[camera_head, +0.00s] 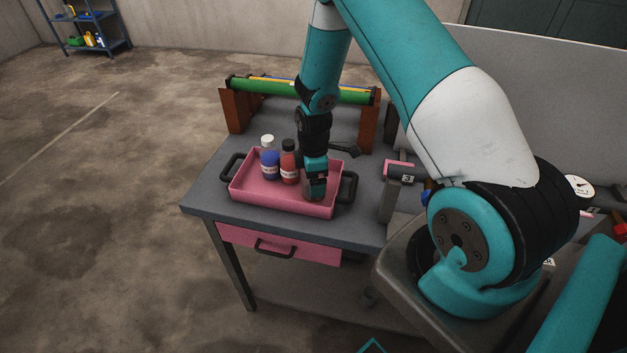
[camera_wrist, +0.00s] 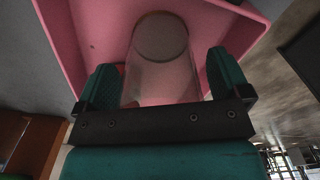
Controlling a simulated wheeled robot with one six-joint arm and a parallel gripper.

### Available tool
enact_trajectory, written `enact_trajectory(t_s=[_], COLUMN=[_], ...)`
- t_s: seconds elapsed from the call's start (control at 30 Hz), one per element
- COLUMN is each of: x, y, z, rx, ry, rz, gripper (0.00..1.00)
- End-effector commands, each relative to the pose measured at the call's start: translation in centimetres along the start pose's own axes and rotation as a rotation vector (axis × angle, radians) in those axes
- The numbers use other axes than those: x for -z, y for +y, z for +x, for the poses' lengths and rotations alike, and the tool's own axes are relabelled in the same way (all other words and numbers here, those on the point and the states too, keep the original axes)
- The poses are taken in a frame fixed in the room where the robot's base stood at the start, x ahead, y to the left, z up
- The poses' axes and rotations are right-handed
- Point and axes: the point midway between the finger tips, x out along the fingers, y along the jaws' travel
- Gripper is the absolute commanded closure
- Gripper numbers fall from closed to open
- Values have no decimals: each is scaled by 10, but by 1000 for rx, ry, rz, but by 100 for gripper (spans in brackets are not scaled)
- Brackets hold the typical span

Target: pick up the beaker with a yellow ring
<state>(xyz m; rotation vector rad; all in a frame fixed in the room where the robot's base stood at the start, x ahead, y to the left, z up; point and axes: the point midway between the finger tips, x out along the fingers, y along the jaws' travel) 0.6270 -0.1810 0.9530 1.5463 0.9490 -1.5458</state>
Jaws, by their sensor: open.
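A clear beaker (camera_wrist: 160,62) stands in the pink tray (camera_head: 268,199), near the tray's right end. In the wrist view it lies between the two teal fingers of my gripper (camera_wrist: 163,80), with a gap visible on the right side. Its round end looks dark with a thin brownish edge; I cannot make out a clear yellow ring. In the head view my gripper (camera_head: 316,184) points down into the tray and hides most of the beaker (camera_head: 312,194). My gripper is open around the beaker.
A blue bottle with a white cap (camera_head: 270,164) and a red bottle with a black cap (camera_head: 289,166) stand just left of my gripper in the tray. A rack with a green roller (camera_head: 300,90) stands behind. The bench (camera_head: 207,194) is bare left of the tray.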

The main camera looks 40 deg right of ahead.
Motion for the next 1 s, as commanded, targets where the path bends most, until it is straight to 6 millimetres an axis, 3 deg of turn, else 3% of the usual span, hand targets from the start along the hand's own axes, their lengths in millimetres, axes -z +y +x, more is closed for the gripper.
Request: enact_trajectory(t_s=[0.07, 0.2, 0.3, 0.73, 0.87, 1.0], x=[0, 0, 0, 0, 0, 0], y=[0, 0, 0, 1, 1, 2], z=[0, 0, 0, -9, -25, -56], rx=[0, 0, 0, -2, -5, -8], ry=[0, 0, 0, 1, 1, 2], rz=[0, 0, 0, 0, 0, 0], gripper=[10, 42, 59, 59, 59, 59])
